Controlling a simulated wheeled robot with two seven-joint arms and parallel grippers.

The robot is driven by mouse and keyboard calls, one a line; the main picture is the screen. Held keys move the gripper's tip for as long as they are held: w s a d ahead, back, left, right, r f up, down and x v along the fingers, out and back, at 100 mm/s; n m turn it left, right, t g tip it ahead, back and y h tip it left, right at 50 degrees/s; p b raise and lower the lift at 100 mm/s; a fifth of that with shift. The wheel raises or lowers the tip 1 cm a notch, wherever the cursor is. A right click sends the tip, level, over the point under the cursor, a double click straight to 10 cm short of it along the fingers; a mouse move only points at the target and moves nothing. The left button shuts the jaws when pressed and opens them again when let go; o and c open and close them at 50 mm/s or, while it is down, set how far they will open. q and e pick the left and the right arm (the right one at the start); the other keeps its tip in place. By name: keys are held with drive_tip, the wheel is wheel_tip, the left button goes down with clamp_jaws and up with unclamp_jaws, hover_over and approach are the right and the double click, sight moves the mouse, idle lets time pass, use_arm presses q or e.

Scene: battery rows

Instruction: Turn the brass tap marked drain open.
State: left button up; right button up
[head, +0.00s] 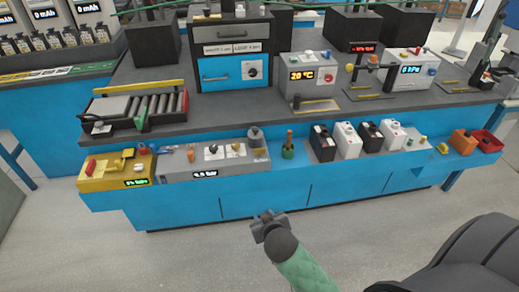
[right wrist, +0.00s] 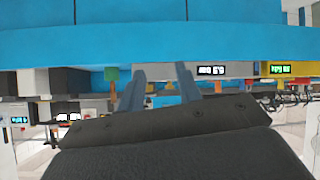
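No mark reading "drain" is legible, so I cannot tell which fitting is the drain tap. A dark pipe fitting with a small brass-coloured end (head: 349,67) stands at the back right of the bench, beside the white box (head: 408,70) reading 0 kPa. A small yellow fitting (head: 443,148) sits on the right of the front ledge. My right gripper (head: 265,216) is in front of the blue bench front, low and clear of everything. In the right wrist view its two fingers (right wrist: 160,72) are apart with nothing between them. My left gripper is out of view.
The blue front ledge carries a yellow unit (head: 115,171), a grey unit (head: 212,160), a green pot (head: 288,151), several black and white containers and a red bin (head: 488,141). A 20 °C box (head: 308,76) stands behind. The floor (head: 190,255) in front is clear.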

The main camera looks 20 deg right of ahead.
drive_tip(key=w+a+r+n+t+y, duration=0.4)
drive_tip(key=w+r+t, duration=0.5)
drive_tip(key=w+r, duration=0.65)
drive_tip(key=a+r+n+y, duration=0.6)
drive_tip(key=a+n+y, duration=0.1)
drive_tip(key=y, duration=0.3)
drive_tip(key=n+g+h, duration=0.4)
drive_tip(key=g+h, duration=0.8)
drive_tip(key=g, duration=0.8)
hover_over(260, 149)
wheel_tip(260, 149, down, 10)
drive_tip(key=shift+w+a+f, duration=0.1)
drive_tip(key=shift+w+f, duration=0.05)
drive_tip(key=shift+f, duration=0.1)
wheel_tip(260, 149, down, 8)
drive_tip(key=shift+r+p, duration=0.25)
drive_tip(key=shift+p, duration=0.8)
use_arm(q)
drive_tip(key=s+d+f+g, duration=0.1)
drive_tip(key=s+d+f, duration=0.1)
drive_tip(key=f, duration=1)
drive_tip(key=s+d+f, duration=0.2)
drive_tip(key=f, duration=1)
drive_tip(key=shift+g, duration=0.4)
use_arm(e)
clamp_jaws()
